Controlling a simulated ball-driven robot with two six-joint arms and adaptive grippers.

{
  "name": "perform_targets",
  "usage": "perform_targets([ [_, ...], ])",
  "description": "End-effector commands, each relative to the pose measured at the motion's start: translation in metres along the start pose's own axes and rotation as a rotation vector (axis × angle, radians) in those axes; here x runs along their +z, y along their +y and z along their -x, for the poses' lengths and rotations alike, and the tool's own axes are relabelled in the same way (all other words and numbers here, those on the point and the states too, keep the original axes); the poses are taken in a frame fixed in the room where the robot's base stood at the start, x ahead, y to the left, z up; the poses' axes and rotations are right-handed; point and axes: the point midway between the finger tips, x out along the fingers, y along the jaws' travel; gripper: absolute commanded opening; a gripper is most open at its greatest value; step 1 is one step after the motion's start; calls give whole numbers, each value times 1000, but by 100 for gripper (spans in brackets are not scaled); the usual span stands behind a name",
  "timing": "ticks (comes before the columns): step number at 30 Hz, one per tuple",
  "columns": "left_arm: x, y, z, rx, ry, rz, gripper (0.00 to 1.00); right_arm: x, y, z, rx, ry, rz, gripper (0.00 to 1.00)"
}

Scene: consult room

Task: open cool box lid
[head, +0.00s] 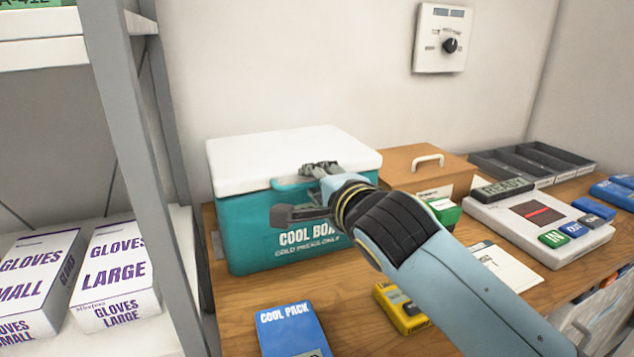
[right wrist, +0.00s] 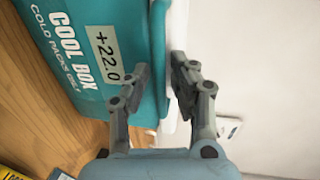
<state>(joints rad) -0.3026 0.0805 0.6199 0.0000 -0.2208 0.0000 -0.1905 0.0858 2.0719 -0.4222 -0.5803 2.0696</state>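The cool box (head: 250,232) is a teal box on the wooden table, with its white lid (head: 285,155) down and closed. In the right wrist view the box front (right wrist: 60,15) appears turned on its side, with a "+22.0" display. My right gripper (head: 290,192) is at the lid's front edge, its fingers apart, one above the edge and one below. In the right wrist view the open fingers (right wrist: 159,68) lie on either side of the teal and white rim. Whether they touch it is unclear. My left gripper is out of view.
A blue cool pack (head: 290,330) and a yellow device (head: 400,308) lie in front of the box. A wooden box (head: 425,165) stands close to its right, with a grey tray (head: 530,162) beyond. A shelf post (head: 135,130) rises at the left.

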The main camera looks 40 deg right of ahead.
Motion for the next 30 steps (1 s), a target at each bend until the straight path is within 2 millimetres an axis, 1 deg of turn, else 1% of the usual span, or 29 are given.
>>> perform_targets([
  [1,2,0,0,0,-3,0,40,0,0,0,0,0,0,15],
  [4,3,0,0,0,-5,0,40,0,0,0,0,0,0,2],
  [5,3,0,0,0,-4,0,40,0,0,0,0,0,0,0],
  [22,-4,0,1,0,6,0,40,0,-1,0,3,0,0,0],
  [26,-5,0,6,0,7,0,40,0,-9,0,1,1,1,0],
  [30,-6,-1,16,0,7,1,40,1,-28,-1,-1,1,0,0],
])
